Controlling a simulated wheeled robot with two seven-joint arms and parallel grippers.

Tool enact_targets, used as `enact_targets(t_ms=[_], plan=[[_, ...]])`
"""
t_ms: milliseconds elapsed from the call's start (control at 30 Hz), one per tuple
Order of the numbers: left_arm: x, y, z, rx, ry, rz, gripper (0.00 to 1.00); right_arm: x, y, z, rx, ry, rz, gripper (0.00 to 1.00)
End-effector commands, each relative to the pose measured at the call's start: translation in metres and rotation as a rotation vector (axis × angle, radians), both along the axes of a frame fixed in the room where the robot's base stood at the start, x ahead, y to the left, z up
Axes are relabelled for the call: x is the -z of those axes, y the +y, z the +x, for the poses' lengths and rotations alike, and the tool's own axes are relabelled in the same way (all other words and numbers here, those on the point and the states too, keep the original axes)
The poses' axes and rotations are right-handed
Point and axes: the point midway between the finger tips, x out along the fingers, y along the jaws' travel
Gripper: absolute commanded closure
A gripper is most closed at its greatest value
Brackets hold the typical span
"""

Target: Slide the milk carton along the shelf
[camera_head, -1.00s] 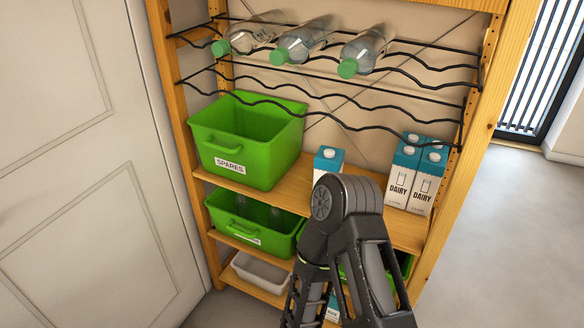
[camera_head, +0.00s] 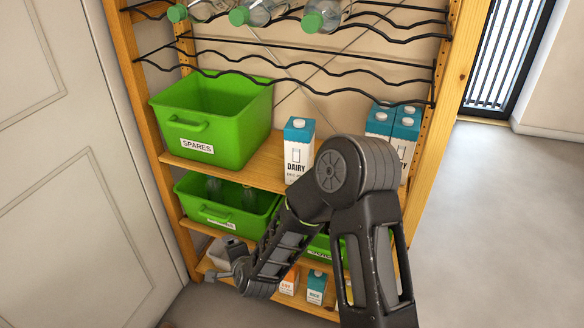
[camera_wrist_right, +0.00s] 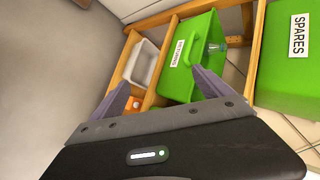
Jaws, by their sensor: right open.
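A single white milk carton (camera_head: 298,158) with a blue top and white cap, marked DAIRY, stands upright on the middle shelf (camera_head: 263,162), to the right of the SPARES bin. No milk carton is clear there. My left gripper is not in view.
The green SPARES bin (camera_head: 216,142) fills the shelf's left end. A second green bin (camera_head: 227,212) and a pale tray (camera_wrist_right: 145,63) sit below. Small cartons (camera_head: 316,284) stand on the bottom shelf. Bottles (camera_head: 262,12) lie on the wire rack above.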

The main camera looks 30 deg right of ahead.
Motion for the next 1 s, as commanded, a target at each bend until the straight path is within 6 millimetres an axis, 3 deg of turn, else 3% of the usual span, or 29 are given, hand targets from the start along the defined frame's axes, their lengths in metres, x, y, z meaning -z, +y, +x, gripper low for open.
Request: enact_targets(t_ms=[33, 100, 167, 300, 400, 600, 1000], plan=[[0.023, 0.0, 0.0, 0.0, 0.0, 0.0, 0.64, -0.021, -0.028, 0.027, 0.182, -0.129, 0.093, 0.11], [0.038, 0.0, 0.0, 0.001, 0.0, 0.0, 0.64, -0.065, -0.067, 0.051, 0.43, -0.32, 0.257, 0.11], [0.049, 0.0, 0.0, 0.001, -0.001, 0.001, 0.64, -0.104, -0.099, 0.061, 0.615, -0.493, 0.409, 0.11], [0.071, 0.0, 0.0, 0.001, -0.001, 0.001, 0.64, -0.182, -0.16, 0.058, 0.92, -0.869, 0.749, 0.11], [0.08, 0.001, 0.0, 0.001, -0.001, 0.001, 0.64, -0.219, -0.189, 0.045, 1.038, -1.071, 0.937, 0.11], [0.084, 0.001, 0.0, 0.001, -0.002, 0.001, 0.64, -0.251, -0.21, 0.03, 1.117, -1.245, 1.106, 0.11], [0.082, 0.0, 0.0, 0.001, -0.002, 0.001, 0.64, -0.251, -0.212, 0.032, 1.119, -1.247, 1.109, 0.11]])
